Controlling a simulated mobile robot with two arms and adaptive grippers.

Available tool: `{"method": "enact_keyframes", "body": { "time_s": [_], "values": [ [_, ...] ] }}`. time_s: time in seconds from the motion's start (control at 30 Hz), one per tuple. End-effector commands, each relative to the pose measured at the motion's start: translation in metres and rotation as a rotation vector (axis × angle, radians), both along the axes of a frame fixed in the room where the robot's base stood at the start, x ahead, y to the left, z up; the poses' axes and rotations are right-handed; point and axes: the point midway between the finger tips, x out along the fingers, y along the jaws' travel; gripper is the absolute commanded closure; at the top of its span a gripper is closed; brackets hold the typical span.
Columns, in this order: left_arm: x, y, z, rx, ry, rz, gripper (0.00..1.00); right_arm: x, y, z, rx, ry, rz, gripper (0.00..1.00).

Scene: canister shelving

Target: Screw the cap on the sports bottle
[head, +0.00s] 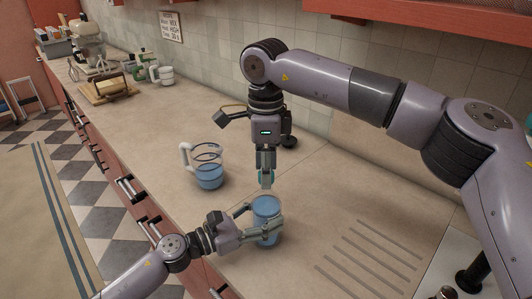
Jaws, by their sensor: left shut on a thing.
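The sports bottle appears to be the blue cylinder (266,207), standing upright on the counter in the head view. My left gripper (258,232) is shut on it, with fingers around its sides. My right gripper (266,180) points straight down just above the bottle's top, with a small gap between. Its fingers are close together, with pale teal at the tips. I cannot make out a separate cap or tell whether the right fingers hold one.
A clear jug (207,168) with blue contents and a white handle stands behind and left of the bottle. Drain grooves (370,258) lie to the right. Farther back are mugs (162,75), a wooden tray (100,90) and a mixer (92,45). Counter between is clear.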

Motion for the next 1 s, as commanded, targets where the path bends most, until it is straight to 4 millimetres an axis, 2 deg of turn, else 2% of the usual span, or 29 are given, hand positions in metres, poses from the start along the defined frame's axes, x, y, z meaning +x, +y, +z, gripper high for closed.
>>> {"method": "enact_keyframes", "body": {
  "time_s": [0.13,0.4,1.0],
  "values": [
    [-0.0001,0.0,-0.0007,0.001,0.001,0.0,1.0,0.0,0.0001,-0.0063,0.001,-0.001,0.0,0.56],
    [-0.0001,0.0,-0.0007,0.001,0.001,0.0,1.0,0.0,0.0,-0.0067,0.001,0.0,-0.001,0.57],
    [-0.0002,0.0,-0.0005,0.001,0.001,0.0,1.0,0.0003,-0.0002,-0.0064,0.001,-0.001,-0.001,0.97]
  ]
}}
